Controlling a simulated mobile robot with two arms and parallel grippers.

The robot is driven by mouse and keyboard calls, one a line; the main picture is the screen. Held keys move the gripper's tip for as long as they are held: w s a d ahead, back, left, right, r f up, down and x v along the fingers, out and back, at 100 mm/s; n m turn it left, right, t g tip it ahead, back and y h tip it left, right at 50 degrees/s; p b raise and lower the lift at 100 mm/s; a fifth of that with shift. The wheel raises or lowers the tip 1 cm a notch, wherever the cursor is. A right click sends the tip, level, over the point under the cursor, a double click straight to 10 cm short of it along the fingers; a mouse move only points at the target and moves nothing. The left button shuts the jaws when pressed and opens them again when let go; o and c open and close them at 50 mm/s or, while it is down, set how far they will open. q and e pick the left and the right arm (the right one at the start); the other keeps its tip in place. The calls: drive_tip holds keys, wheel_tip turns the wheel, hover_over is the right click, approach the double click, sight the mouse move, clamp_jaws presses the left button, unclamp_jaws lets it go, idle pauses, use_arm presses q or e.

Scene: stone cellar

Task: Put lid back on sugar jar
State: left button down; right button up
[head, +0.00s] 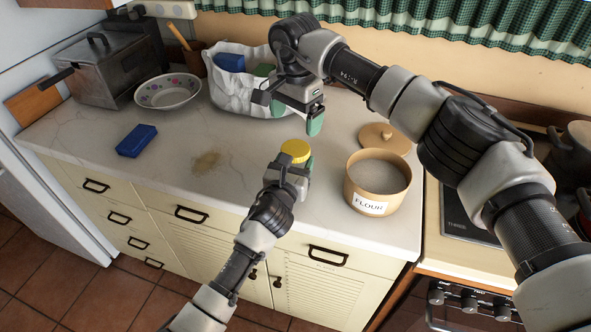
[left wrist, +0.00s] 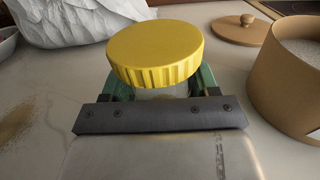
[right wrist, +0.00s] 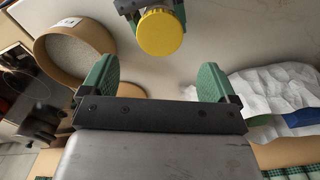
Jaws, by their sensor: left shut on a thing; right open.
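A round yellow lid (head: 296,150) is at my left gripper (head: 292,168), near the counter's front edge. In the left wrist view, the lid (left wrist: 156,52) sits level just beyond the green fingertips (left wrist: 160,88). A small pale patch under the lid, between the fingers, looks like the sugar jar (left wrist: 157,92); the lid and gripper hide most of it, so I cannot tell how the lid is seated. The left gripper is shut on this jar. My right gripper (head: 300,112) is open and empty, above and behind the lid; its spread fingers show in the right wrist view (right wrist: 157,82).
An open flour canister (head: 377,183) stands right of the lid, its wooden lid (head: 384,137) behind it. A white bag (head: 228,92), patterned bowl (head: 168,91), blue block (head: 137,140) and metal box (head: 105,70) are left. A brown stain (head: 206,161) marks the clear middle counter.

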sight(295, 148)
drive_tip(key=shift+f, duration=4)
